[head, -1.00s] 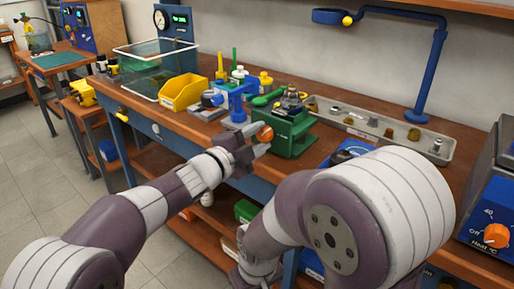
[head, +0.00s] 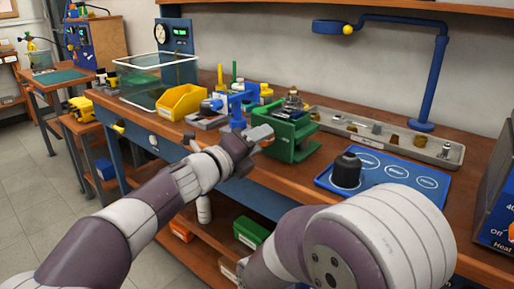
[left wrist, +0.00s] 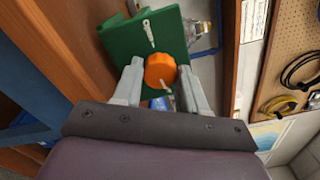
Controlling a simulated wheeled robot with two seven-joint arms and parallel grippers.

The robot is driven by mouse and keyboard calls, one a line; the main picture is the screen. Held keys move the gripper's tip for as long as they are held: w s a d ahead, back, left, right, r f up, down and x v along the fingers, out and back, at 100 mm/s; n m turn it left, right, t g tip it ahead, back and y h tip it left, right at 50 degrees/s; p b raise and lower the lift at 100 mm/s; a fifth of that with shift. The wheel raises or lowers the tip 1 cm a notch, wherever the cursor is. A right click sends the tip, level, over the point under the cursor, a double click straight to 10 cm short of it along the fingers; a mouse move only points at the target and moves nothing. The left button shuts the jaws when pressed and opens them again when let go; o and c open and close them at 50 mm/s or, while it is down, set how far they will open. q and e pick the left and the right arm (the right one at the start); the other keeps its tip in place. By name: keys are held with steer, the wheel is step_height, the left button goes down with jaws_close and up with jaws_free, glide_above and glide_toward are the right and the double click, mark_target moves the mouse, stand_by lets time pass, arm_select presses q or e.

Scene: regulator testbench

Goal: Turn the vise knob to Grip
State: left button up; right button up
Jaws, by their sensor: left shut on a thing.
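The green vise (head: 291,137) stands at the front edge of the bench, and its body also shows in the left wrist view (left wrist: 122,40). Its round orange knob (left wrist: 159,70) has a white line that points to the lower right. A white mark (left wrist: 148,32) is on the green face above the knob. My left gripper (head: 262,139) is shut on the knob, with one finger on each side of it in the left wrist view (left wrist: 160,82). In the head view the gripper hides the knob. Any Grip lettering is too small to read. My right gripper is out of view.
A blue vise-like tool (head: 237,103) and a yellow bin (head: 183,102) stand left of the green vise. A grey tray (head: 395,138) runs along the back.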

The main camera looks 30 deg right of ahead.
arm_select(q)
steer(key=shift+f+m+b, duration=0.1)
steer(key=shift+m+b, duration=0.2)
steer(key=shift+m, duration=0.4)
steer(key=o, duration=1.1)
steer(key=shift+c, duration=0.2)
steer(key=v, duration=1.2)
steer(key=shift+a, duration=0.3)
steer(key=shift+s, duration=0.1)
